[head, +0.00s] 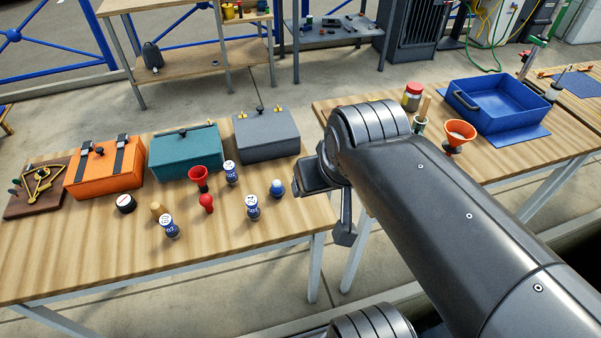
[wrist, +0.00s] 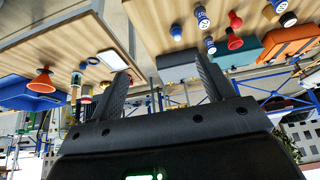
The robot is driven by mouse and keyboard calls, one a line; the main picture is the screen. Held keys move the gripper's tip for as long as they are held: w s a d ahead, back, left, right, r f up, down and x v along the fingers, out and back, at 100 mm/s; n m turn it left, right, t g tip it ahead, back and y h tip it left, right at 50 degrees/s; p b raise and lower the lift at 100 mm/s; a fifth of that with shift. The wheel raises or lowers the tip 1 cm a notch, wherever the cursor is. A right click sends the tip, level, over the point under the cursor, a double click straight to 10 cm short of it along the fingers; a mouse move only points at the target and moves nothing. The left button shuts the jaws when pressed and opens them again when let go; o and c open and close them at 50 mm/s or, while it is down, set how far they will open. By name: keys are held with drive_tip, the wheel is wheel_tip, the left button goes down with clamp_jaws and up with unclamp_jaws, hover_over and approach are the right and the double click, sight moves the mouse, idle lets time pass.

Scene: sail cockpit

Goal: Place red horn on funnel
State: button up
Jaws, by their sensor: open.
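The red horn (head: 199,177), a flared red cone, stands with its wide mouth up on the left wooden table, in front of the teal box. It also shows in the wrist view (wrist: 234,40), which is turned over. The orange funnel (head: 457,138) stands on the right table, wide mouth up, in front of the blue tray; it also shows in the wrist view (wrist: 42,83). My gripper (wrist: 160,72) is open with nothing between its fingers. In the head view it is partly hidden behind my arm, by the gap between the tables, apart from both things.
Near the horn are a red pawn-like piece (head: 206,203), blue-and-white cans (head: 231,173), a blue ball piece (head: 277,189) and orange (head: 105,168), teal (head: 186,152) and grey (head: 267,134) boxes. A red-lidded jar (head: 411,97) and blue tray (head: 500,104) stand near the funnel. The left table's front is clear.

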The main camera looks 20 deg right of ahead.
idle(0.4)
drive_tip(key=w+a+f+n+t+y, duration=0.1)
drive_tip(key=w+a+f+t, duration=0.1)
drive_tip(key=w+a+f, duration=0.35)
drive_tip(key=w+a+f+t+y, duration=0.1)
drive_tip(key=w+a+f+y, duration=0.1)
drive_tip(key=w+a, duration=0.7)
drive_tip(key=t, duration=0.4)
approach(199, 177)
drive_tip(key=shift+w+a+f+n+h, duration=0.15)
drive_tip(key=shift+w+n+h, duration=0.2)
drive_tip(key=shift+w, duration=0.25)
drive_tip(key=shift+a+f+t, duration=0.25)
drive_tip(key=shift+f+t, duration=0.05)
drive_tip(key=shift+f, duration=0.15)
drive_tip(key=x, duration=1)
drive_tip(key=shift+w+f, duration=0.1)
drive_tip(key=shift+w, duration=0.25)
